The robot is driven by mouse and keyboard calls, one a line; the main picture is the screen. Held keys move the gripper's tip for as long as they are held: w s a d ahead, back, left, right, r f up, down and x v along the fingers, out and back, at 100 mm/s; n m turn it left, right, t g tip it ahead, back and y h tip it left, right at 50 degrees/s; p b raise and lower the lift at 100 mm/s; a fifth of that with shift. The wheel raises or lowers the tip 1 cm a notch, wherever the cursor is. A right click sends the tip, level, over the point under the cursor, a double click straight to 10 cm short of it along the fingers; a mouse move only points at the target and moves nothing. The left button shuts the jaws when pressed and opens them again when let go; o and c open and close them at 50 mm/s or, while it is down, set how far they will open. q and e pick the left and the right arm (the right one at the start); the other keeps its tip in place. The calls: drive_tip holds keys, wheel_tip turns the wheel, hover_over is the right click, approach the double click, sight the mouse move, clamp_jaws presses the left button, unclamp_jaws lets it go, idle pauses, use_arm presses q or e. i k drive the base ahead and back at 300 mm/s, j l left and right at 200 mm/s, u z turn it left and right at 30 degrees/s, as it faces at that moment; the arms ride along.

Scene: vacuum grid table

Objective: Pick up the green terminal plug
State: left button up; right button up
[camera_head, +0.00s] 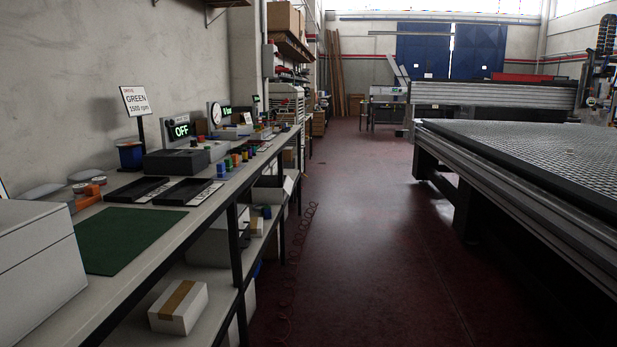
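A row of small coloured blocks stands on the workbench (205,212) at the left, beyond two black trays. One green block (236,160) in this row looks like the green terminal plug, but it is too small and far to be sure. A blue block (221,170) and a red block (244,156) stand close to it. Neither of my grippers is in view.
A green mat (125,238), black trays (186,191), a white box (35,270) and a sign reading "GREEN 1500 rpm" (137,100) are on the bench. A display reads "OFF" (181,130). A grid table (540,150) stands right. The aisle floor between is clear apart from a cable.

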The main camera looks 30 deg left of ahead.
sight(229, 161)
drive_tip(key=i, duration=1.75)
drive_tip(key=i+u, duration=0.35)
drive_tip(key=i+l+u, duration=0.55)
drive_tip(key=i+u, duration=0.15)
drive_tip(key=i, duration=0.15)
drive_tip(key=i+l+u, duration=0.2)
drive_tip(key=u, duration=0.15)
drive_tip(key=i+l+u, duration=0.15)
drive_tip(key=l+u, duration=0.25)
drive_tip(key=i+l+u, duration=0.15)
drive_tip(key=u, duration=0.2)
drive_tip(key=l, duration=0.1)
